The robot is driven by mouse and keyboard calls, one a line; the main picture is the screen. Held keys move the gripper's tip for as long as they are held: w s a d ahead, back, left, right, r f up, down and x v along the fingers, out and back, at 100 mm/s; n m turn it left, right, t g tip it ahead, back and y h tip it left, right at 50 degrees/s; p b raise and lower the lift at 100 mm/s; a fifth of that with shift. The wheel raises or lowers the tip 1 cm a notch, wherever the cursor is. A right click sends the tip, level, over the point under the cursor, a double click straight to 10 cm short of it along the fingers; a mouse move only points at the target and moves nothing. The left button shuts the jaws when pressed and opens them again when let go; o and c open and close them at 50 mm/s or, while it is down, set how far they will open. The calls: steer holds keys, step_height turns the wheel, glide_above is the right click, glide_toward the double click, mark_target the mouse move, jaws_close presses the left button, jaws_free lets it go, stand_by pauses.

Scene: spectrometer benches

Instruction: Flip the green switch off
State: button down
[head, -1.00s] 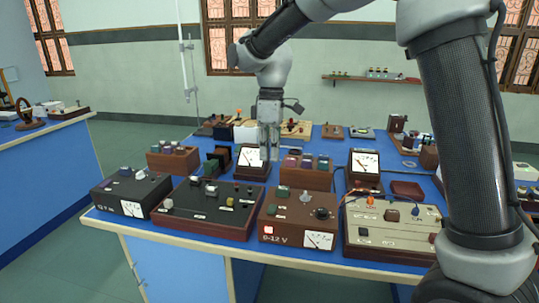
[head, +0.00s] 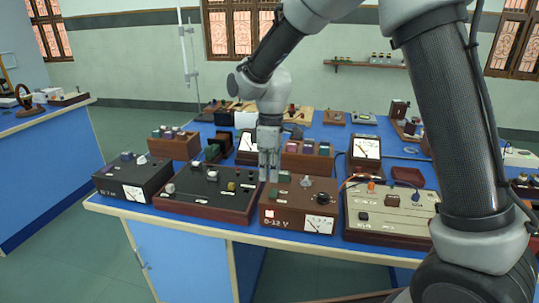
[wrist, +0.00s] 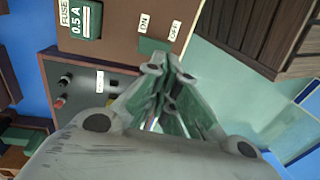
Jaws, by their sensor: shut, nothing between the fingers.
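The brown 0-12 V box (head: 288,220) stands at the front of the blue bench, and its top also shows in the wrist view (wrist: 115,42). The green switch (wrist: 152,46) is on that top, beside the ON and OFF labels. Its lower part is hidden by my fingertips, and I cannot tell which way it is tipped. My gripper (head: 268,179) points down at the left part of the box. In the wrist view my gripper (wrist: 165,66) is shut and empty, its tips right at the switch; I cannot tell whether they touch.
A green fuse holder (wrist: 86,20) sits on the same box. A long dark box (head: 212,200) stands close on the left, a cream panel (head: 392,214) with wires on the right. Meters and several small boxes crowd the bench behind. Open floor lies in front.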

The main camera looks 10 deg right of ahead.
mark_target(269, 194)
steer(key=shift+s+f, duration=0.15)
steer(key=shift+f, duration=0.85)
steer(key=shift+s+f, duration=0.1)
steer(key=shift+f, duration=0.85)
steer(key=shift+s+a+f, duration=0.1)
steer(key=shift+s+f, duration=0.1)
steer(key=shift+f, duration=0.15)
steer(key=shift+w, duration=0.1)
steer(key=shift+w+d+r, duration=0.15)
steer(key=shift+w+d, duration=0.1)
steer(key=shift+w, duration=0.45)
steer(key=shift+r, duration=0.15)
step_height(269, 194, up, 14)
steer(key=w, duration=0.1)
steer(key=shift+w+d+f, duration=0.2)
steer(key=shift+w+d, duration=0.1)
steer(key=shift+w, duration=0.1)
